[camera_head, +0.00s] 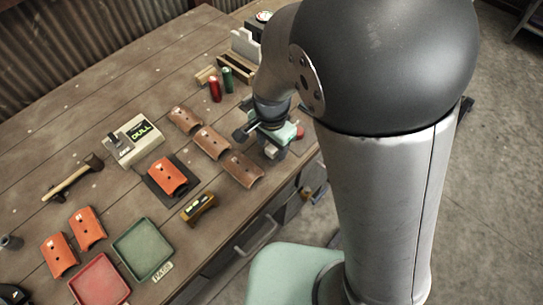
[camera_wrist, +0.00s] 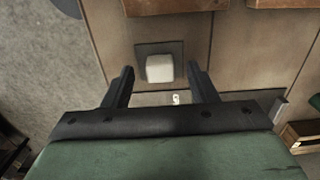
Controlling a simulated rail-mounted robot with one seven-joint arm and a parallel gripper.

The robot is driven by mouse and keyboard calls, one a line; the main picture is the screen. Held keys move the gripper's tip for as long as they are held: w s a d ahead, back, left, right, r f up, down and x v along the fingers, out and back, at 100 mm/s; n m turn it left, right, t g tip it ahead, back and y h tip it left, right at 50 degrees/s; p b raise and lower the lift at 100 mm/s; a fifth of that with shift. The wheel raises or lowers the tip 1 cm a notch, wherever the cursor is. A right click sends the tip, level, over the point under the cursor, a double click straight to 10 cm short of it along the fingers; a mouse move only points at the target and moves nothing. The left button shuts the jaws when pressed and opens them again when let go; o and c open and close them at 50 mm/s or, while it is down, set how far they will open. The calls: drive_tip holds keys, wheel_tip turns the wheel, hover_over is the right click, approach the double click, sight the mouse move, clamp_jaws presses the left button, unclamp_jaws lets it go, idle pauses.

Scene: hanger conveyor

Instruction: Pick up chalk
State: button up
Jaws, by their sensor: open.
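A white block that looks like the chalk (camera_wrist: 160,68) lies on a dark square pad (camera_wrist: 142,49) on the wooden bench in the wrist view. My gripper (camera_wrist: 160,73) is open, with one dark finger on each side of the block. A gap shows on both sides, and nothing is held. I cannot tell how high the fingertips are above the bench. In the head view my gripper (camera_head: 270,147) is over the bench's right edge, and a small white patch there may be the chalk. My arm covers part of that area.
Brown curved tiles (camera_head: 211,142) lie just left of my gripper. Red (camera_head: 215,89) and green (camera_head: 227,79) cylinders stand behind it. A "DULL" device (camera_head: 133,139), a hammer (camera_head: 72,181), a green tray (camera_head: 115,250) and a red tray (camera_head: 100,281) are farther left.

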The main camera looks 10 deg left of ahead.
drive_tip(key=shift+f, duration=0.75)
drive_tip(key=shift+r, duration=0.15)
drive_tip(key=c, duration=1)
